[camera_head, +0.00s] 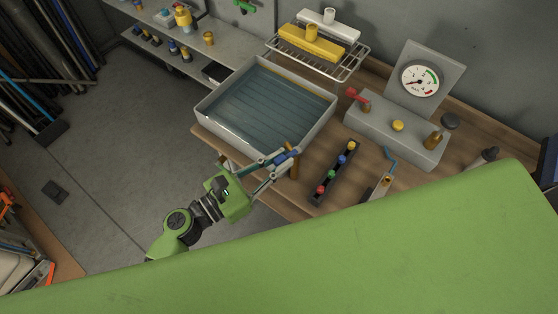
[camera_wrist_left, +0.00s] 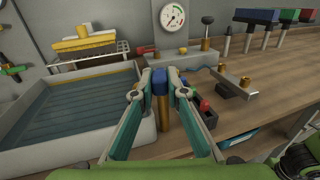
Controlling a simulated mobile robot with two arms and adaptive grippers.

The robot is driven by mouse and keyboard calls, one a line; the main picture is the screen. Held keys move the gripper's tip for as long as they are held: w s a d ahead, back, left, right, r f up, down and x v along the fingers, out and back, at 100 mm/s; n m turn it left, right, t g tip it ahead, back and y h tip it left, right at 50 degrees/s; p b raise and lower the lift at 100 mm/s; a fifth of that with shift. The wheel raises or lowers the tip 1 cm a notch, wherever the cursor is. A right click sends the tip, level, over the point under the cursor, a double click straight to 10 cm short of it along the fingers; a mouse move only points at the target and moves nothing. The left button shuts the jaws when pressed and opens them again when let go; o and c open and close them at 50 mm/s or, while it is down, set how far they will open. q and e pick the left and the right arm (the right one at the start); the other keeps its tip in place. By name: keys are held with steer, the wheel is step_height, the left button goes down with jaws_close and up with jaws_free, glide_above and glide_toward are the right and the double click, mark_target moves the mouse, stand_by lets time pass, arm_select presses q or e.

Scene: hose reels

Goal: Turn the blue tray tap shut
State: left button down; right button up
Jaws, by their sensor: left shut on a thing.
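The blue tap handle (camera_head: 283,159) sits on an upright brass post (camera_head: 295,166) at the near right corner of the grey tray (camera_head: 320,122). My left gripper (camera_head: 280,160) reaches in from the left and is shut on the blue handle. In the left wrist view the handle (camera_wrist_left: 159,82) is between the two fingertips (camera_wrist_left: 160,86), with the brass post (camera_wrist_left: 164,116) below it. The tray holds bluish water. The fingers partly hide the handle. I cannot tell whether the tap is open or shut. My right gripper is not in view.
Right of the tap, a dark rack (camera_head: 335,175) holds coloured knobs. Behind it stand a grey block (camera_head: 380,122) with a red lever and a gauge (camera_head: 420,80). A wire rack (camera_head: 345,68) stands behind the tray. Open floor (camera_head: 110,150) lies to the left.

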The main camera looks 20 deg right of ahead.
arm_select(q)
steer(key=shift+w+a+f+m+g+h+b, duration=0.15)
steer(key=shift+w+m+g+h+b, duration=0.2)
steer(key=shift+m+g+b, duration=0.35)
steer(key=shift+w+d+m+g+y+b, duration=0.15)
steer(key=shift+w+m+g+y+b, duration=0.5)
steer(key=shift+m+g+b, duration=1.6)
steer(key=shift+w+d+m+g+y+b, duration=0.25)
steer(key=shift+w+m+g+b, duration=0.85)
steer(key=shift+g+b, duration=2.15)
steer(key=shift+w+d+m+g+y+b, duration=0.1)
steer(key=shift+w+m+g+y+b, duration=0.5)
steer(key=shift+m+g+b, duration=1.7)
steer(key=shift+r+n+g+b, duration=0.2)
steer(key=shift+n+g+b, duration=0.2)
steer(key=shift+b, duration=0.1)
steer(key=c, duration=2)
jaws_free()
steer(key=shift+v, duration=6)
